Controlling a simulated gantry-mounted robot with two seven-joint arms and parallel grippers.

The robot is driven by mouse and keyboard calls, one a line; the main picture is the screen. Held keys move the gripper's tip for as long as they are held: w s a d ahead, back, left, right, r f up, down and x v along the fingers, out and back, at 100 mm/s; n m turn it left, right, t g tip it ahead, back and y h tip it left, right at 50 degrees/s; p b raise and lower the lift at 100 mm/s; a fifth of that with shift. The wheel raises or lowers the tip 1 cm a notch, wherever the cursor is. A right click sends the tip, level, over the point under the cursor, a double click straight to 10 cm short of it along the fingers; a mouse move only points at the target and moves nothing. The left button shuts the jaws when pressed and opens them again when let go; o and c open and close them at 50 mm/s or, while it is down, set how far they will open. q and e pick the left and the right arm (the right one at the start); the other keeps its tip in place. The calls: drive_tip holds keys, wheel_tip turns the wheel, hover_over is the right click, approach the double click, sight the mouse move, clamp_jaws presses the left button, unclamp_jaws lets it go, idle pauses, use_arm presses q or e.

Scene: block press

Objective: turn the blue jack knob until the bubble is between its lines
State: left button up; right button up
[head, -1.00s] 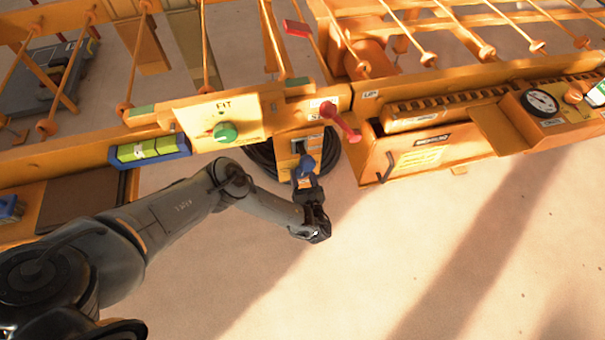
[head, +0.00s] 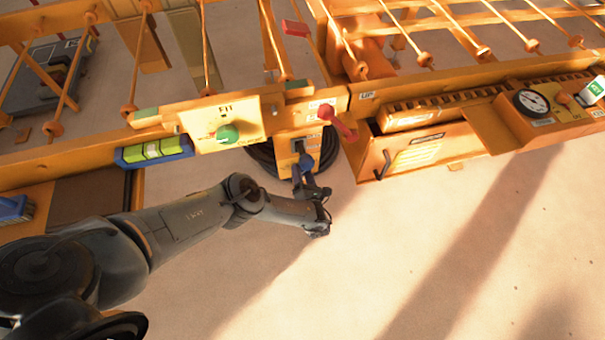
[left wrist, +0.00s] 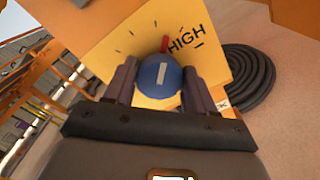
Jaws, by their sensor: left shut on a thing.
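The blue jack knob (head: 305,162) is on the front of a small orange box below the rail; it also shows in the left wrist view (left wrist: 160,76), with a white mark on its face. A red pointer (left wrist: 165,44) shows behind its top edge, just left of the word HIGH on the yellow plate (left wrist: 140,38). My left gripper (head: 309,178) is shut on the knob, one finger on each side. The level (head: 154,151) is a yellow-green vial in a blue holder at the left; its bubble is too small to place against its lines. My right gripper is out of view.
A FIT panel with a green knob (head: 227,133) is above and left of my gripper. A red lever (head: 340,122) sticks out close to its upper right. A round gauge (head: 531,102) is at far right. A black coiled hose (left wrist: 249,82) lies behind the box. The floor in front is clear.

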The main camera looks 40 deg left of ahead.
use_arm(q)
drive_tip(key=shift+f, duration=0.1)
idle(0.3)
drive_tip(key=o, duration=0.8)
drive_tip(key=shift+o, duration=0.9)
drive_tip(key=shift+s+d, duration=0.2)
drive_tip(key=shift+d, duration=0.05)
drive_tip(key=p+v, duration=0.3)
drive_tip(key=v, duration=0.7)
drive_tip(key=shift+s, duration=0.1)
